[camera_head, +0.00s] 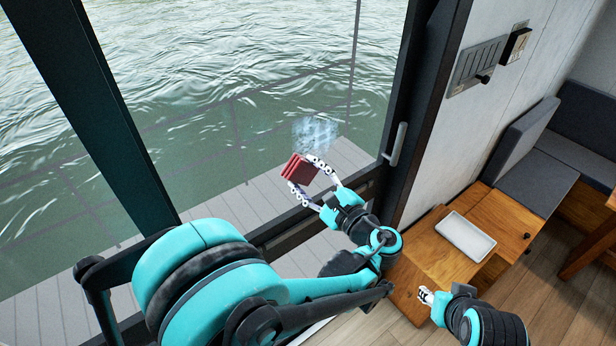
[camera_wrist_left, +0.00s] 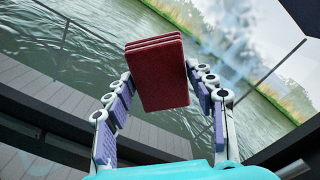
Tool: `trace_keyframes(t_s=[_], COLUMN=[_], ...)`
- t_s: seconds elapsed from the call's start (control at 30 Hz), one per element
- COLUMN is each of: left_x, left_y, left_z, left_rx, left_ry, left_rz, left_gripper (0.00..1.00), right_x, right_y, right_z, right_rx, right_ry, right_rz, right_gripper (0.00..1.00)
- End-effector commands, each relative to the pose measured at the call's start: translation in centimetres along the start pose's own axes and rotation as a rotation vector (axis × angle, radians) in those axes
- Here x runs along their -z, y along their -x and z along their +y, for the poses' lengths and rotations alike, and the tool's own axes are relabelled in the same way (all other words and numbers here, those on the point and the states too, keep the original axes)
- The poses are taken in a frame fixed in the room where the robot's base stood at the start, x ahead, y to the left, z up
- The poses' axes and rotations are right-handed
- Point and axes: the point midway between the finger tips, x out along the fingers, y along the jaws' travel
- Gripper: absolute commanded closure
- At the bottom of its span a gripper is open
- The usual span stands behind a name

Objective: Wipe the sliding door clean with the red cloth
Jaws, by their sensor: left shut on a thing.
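The red cloth (camera_head: 300,169) is a folded block held between the fingers of my left gripper (camera_head: 314,180), in front of the sliding door's glass (camera_head: 200,120). In the left wrist view the cloth (camera_wrist_left: 160,75) sits upright between both fingertips. A pale, whitish smudge (camera_head: 315,133) shows on the glass just above the cloth; it also shows in the left wrist view (camera_wrist_left: 232,45) at upper right. I cannot tell whether the cloth touches the glass. My right gripper (camera_head: 427,296) is at lower right, empty; its fingers look close together, but their opening is unclear.
A door handle (camera_head: 396,144) sits on the dark frame right of my left gripper. A wooden counter (camera_head: 430,250) bears a white tray (camera_head: 465,236). Grey cushions (camera_head: 537,180) and a wall panel (camera_head: 478,66) are farther right. Water and a deck lie beyond the glass.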

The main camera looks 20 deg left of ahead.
Motion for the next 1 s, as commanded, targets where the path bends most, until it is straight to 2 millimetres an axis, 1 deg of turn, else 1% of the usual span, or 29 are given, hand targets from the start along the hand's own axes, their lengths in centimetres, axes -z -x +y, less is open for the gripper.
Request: trace_keyframes(t_s=[0.67,0.77,1.0], left_x=[0.0,0.1,1.2], left_y=[-1.4,-1.3,-1.2], left_z=[0.0,-0.1,-1.1], left_rx=[0.000,0.000,0.001], left_ry=[0.000,0.000,0.000], left_rz=[-0.001,0.000,0.001], left_gripper=[0.68,0.68,0.68], right_x=[-0.1,-0.1,-0.3], right_y=[-0.1,-0.1,-0.5], right_z=[0.0,0.0,0.0], right_rx=[0.000,0.000,0.000], right_ry=[0.000,0.000,0.000], right_rz=[0.000,0.000,0.000], right_gripper=[0.60,0.60,0.60])
